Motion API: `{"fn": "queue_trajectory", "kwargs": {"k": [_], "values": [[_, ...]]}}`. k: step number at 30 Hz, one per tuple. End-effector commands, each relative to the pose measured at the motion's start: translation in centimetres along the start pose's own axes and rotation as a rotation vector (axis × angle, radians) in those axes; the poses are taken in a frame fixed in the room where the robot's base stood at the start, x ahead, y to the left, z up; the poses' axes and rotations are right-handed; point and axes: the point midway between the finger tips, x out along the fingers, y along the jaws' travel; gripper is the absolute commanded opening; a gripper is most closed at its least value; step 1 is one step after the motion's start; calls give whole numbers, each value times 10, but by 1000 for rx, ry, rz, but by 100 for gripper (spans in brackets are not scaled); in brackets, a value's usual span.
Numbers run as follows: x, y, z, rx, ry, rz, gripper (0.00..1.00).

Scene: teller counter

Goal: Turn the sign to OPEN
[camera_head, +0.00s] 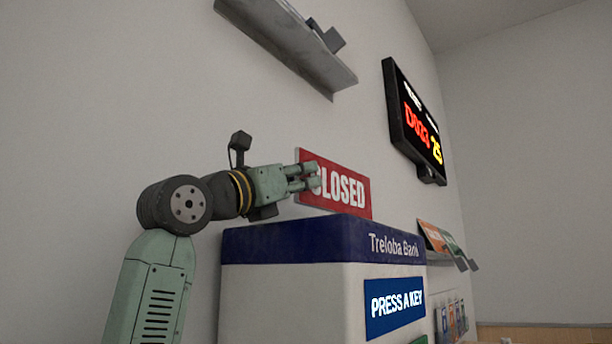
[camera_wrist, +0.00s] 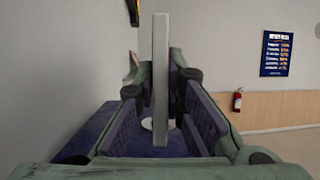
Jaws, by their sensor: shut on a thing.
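The sign (camera_head: 345,190) is a red plate with white letters, and its face reads CLOSED in the head view. It sits just above the blue-topped Treloba Bank machine. My gripper (camera_head: 308,178) is at the sign's left end, with its fingers over the first letter. In the wrist view the sign (camera_wrist: 161,80) shows edge-on as a pale upright strip between the fingers of my gripper (camera_wrist: 162,115). The gripper is shut on the sign.
The Treloba Bank machine (camera_head: 290,245) stands directly below the sign and my wrist. A lit number display (camera_head: 412,125) hangs at the right, and a grey shelf (camera_head: 285,45) is above. In the wrist view a fire extinguisher (camera_wrist: 238,100) hangs on the far wall.

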Motion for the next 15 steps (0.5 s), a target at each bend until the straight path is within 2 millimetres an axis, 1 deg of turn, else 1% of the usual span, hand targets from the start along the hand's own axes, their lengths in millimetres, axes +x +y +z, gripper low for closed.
{"fn": "queue_trajectory", "kwargs": {"k": [1, 6, 10, 15], "values": [[0, 6, -1, -15, 5, -21, 0], [2, 14, -2, -53, 5, -111, 0], [1, 19, -1, -69, 1, -150, 0], [1, 19, -1, -73, -3, -164, 0]]}}
